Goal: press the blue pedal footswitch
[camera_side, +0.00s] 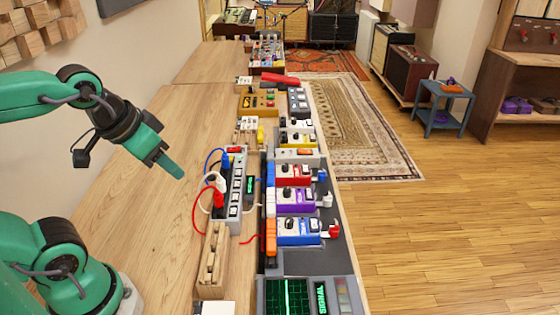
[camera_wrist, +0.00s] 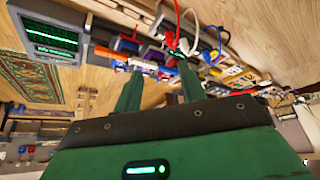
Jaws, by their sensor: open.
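The blue pedal (camera_side: 297,238) sits in a row of pedals on the right side of the bench, just behind the green-screened unit in the side view. It has a pale top with a dark knob, and a red plug stands at its right end. Its footswitch is too small to make out clearly. My gripper (camera_side: 172,166) is above the bare wood to the left of the row, apart from the pedal. In the wrist view the two green fingers (camera_wrist: 160,78) are spread with nothing held between them.
A purple pedal (camera_side: 295,201) and a red pedal (camera_side: 293,175) sit behind the blue one. The signal screen unit (camera_side: 330,297) is in front. A power strip (camera_side: 236,195) with cables and a wooden block (camera_side: 213,255) stand left of the row. The bench's left side is clear.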

